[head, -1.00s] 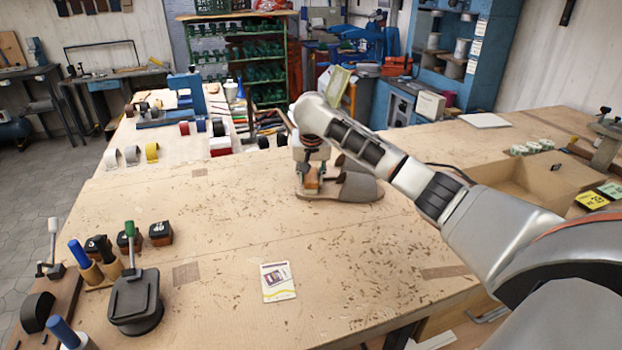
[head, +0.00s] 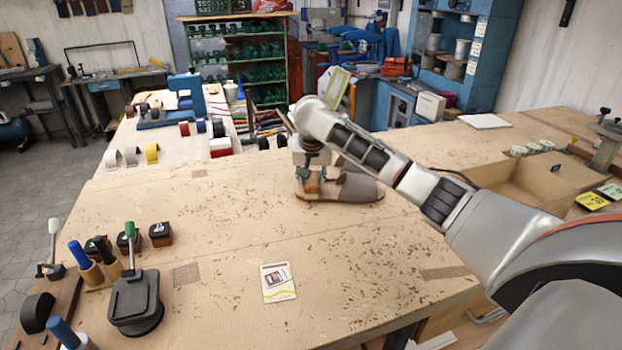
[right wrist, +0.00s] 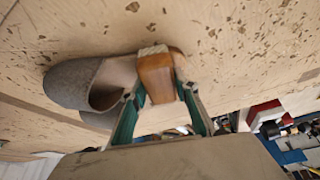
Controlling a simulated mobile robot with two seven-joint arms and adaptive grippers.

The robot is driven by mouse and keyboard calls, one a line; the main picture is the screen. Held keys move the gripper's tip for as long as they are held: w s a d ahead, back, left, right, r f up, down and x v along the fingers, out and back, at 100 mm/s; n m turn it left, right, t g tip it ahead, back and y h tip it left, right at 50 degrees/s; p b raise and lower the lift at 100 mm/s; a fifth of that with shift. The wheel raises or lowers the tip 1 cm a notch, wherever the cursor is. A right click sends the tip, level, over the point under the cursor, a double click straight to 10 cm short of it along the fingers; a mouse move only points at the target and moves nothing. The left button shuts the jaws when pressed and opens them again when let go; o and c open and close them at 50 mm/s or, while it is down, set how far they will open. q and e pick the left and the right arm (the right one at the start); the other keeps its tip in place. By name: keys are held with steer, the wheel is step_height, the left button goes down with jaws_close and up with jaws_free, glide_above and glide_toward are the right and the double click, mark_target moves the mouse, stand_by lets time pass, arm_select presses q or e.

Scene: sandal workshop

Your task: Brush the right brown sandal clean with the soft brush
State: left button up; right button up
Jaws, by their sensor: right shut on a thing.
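A grey-brown felt sandal (head: 358,188) lies on the wooden workbench (head: 230,235), its closed toe pointing right in the head view. Part of a second sandal shows behind it. My right gripper (head: 311,176) is over the heel end of the near sandal. It is shut on a wooden brush (right wrist: 156,76), seen between the green fingers in the right wrist view. The brush's pale bristle end is at the sandal's heel; I cannot tell whether it touches. The sandal also shows in the right wrist view (right wrist: 72,83). My left gripper is not in view.
Dark scraps litter the bench. A small leaflet (head: 278,282) lies in front. A dark press-like tool (head: 136,300) and several handled tools stand at left. Tape rolls (head: 152,153) are at back left. The front middle is mostly clear.

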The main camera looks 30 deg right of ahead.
steer(key=shift+s+a+f, duration=0.1)
steer(key=shift+s+a, duration=0.1)
steer(key=shift+s, duration=0.15)
steer(key=shift+r, duration=4.1)
